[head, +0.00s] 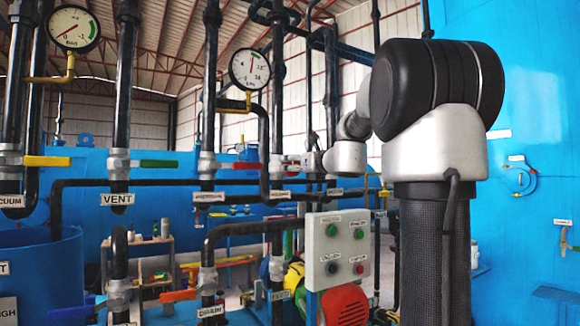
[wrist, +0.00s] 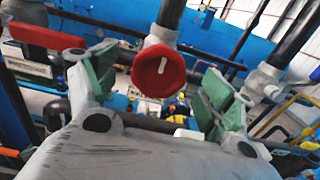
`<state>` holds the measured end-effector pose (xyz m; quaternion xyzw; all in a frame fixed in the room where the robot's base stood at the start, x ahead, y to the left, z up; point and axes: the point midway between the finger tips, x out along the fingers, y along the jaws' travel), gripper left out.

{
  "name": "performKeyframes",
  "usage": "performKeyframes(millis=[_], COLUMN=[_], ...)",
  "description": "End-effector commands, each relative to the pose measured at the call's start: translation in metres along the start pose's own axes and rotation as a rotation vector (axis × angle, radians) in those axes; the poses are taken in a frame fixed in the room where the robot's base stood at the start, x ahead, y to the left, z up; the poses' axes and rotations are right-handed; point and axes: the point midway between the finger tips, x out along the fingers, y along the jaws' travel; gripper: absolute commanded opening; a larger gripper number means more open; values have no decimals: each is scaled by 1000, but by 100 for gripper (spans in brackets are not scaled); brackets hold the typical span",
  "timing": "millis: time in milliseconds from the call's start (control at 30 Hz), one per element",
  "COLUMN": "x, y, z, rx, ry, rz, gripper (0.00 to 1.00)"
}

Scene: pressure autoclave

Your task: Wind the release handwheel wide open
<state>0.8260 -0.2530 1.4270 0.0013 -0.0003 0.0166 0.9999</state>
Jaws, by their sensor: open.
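A red round handwheel (wrist: 158,72) with a white pointer mark faces the camera in the wrist view. It sits on a grey valve body below a black pipe. My gripper (wrist: 162,84) is open, with one green-padded finger on each side of the wheel. The pads look apart from the wheel, and it is not held. How far the fingertips are from it in depth is hard to tell. In the head view my gripper (head: 313,160) is small, beside the pipework left of my arm.
A red lever handle (wrist: 45,36) lies left of my gripper in the wrist view, and black pipes cross behind. In the head view, gauges (head: 250,69) hang above labelled pipes, a push-button box (head: 339,250) stands below the arm, and a blue tank wall (head: 535,120) fills the right.

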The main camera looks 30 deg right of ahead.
Motion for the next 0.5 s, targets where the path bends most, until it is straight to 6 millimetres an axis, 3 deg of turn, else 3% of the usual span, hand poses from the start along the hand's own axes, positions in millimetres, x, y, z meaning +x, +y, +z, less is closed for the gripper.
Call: performKeyframes(millis=[200, 500], x=[31, 39], y=[0, 0], z=[-1, 0], rx=[-1, -2], ry=[1, 0], rz=[2, 1], gripper=[82, 82])
